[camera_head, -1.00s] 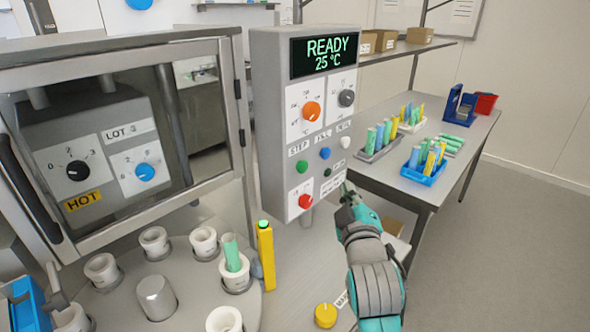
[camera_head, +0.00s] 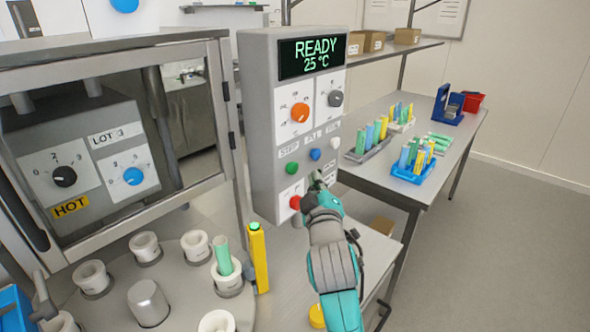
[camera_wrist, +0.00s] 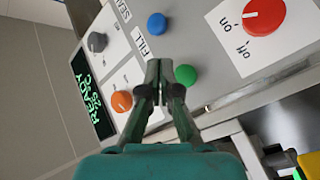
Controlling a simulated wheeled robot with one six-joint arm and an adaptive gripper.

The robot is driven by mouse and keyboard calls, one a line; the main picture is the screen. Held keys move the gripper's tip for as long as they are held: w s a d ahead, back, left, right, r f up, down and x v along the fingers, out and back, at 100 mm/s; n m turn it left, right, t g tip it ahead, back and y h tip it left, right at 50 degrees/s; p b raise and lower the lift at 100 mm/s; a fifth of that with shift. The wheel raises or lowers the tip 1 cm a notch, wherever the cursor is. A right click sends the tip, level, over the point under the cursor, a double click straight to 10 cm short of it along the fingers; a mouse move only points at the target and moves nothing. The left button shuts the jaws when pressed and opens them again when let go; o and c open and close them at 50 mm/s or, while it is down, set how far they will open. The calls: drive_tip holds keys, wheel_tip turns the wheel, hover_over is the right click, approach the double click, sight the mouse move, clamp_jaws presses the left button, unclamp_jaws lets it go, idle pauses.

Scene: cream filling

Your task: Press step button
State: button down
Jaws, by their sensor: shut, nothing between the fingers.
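The control panel (camera_head: 262,120) is a grey box with a display reading READY 25 °C. The green button (camera_head: 292,168) sits under the STEP label, left of the blue button (camera_head: 315,154). My gripper (camera_head: 317,180) is shut and empty, in front of the panel's lower right, beside the red knob (camera_head: 295,202). In the wrist view the fingertips (camera_wrist: 161,68) lie close to the green button (camera_wrist: 186,75) and the FILL label. The blue button (camera_wrist: 157,23) is clear of them. Whether the fingers touch the panel, I cannot tell.
A carousel (camera_head: 183,285) with white cups stands at the lower left, one cup holding a green tube (camera_head: 222,255). A yellow post (camera_head: 258,258) stands beside it. A table (camera_head: 385,178) with tube racks is at the right. The floor on the right is clear.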

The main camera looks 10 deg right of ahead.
drive_tip(key=shift+w+a, duration=0.85)
drive_tip(key=shift+w, duration=0.3)
drive_tip(key=shift+w+a, duration=0.1)
idle(0.7)
drive_tip(key=shift+w+a, duration=0.15)
drive_tip(key=shift+w, duration=0.1)
drive_tip(key=shift+w+a, duration=0.3)
drive_tip(key=shift+w, duration=0.15)
idle(0.9)
drive_tip(key=shift+s+d, duration=0.1)
drive_tip(key=shift+s, duration=0.05)
idle(0.3)
drive_tip(key=shift+s+d, duration=0.45)
drive_tip(key=shift+s, duration=0.2)
drive_tip(key=shift+s+d, duration=0.75)
drive_tip(key=shift+s, duration=0.3)
drive_tip(key=shift+s+d, duration=0.7)
drive_tip(key=shift+s, duration=0.3)
